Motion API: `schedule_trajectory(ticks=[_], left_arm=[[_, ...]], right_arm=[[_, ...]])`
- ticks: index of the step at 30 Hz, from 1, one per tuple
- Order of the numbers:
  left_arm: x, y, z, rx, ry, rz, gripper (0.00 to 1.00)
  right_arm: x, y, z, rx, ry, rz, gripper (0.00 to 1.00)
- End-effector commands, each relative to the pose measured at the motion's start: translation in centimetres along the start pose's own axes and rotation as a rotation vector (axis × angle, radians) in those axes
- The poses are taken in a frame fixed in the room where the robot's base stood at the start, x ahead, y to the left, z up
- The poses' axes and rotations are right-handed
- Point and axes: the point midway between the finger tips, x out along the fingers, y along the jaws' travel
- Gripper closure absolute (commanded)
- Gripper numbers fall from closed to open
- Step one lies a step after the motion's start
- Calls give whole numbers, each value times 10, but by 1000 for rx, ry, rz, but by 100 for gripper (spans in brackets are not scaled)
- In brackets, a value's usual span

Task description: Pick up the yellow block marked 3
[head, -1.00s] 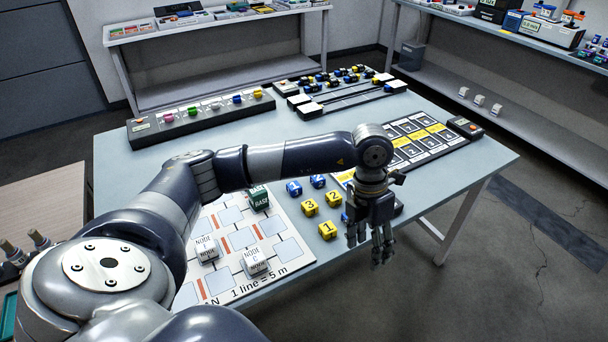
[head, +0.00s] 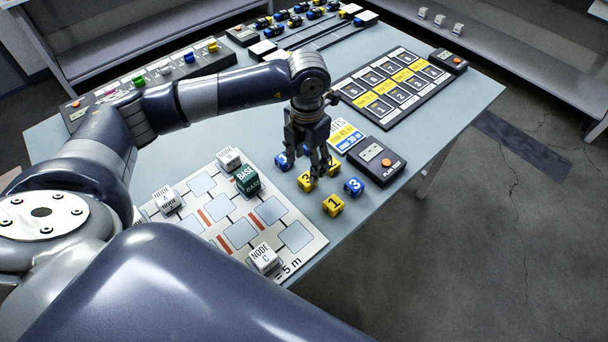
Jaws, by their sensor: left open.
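The yellow block marked 3 (head: 304,182) stands on the table, partly covered by my left gripper's fingers, so its number is hard to read now. My left gripper (head: 317,174) is open and points down, its fingertips just at the right of this block in the picture. I cannot tell whether they touch it. A second yellow block (head: 334,169) shows just right of the fingers. The yellow block marked 1 (head: 333,206) and the blue block marked 3 (head: 354,186) stand nearer the front. Another blue block (head: 282,161) is at the left. My right gripper is out of view.
A map board (head: 297,237) with white node blocks and a green base block (head: 247,180) lies to the left. A dark box with an orange button (head: 381,161) stands close at the right. A numbered slot tray (head: 372,113) lies behind it.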

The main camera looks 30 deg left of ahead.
Motion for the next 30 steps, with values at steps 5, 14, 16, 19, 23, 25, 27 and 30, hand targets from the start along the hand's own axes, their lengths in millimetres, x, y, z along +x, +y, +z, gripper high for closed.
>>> schedule_trajectory(ticks=[5,14,16,19,23,25,27,30], left_arm=[[18,1,0,-2,1,0,45],[54,2,0,-3,4,0,45],[63,2,0,-2,2,0,45],[71,2,0,-2,0,0,45],[73,2,0,-1,-1,1,45],[73,2,0,-1,-1,1,45],[72,2,0,-1,-1,1,54],[72,2,1,-2,-1,1,77]], right_arm=[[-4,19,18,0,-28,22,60],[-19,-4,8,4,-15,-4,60],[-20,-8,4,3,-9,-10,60],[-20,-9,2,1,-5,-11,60],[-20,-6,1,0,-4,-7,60],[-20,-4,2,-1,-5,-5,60],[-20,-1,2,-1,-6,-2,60],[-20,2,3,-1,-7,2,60]])
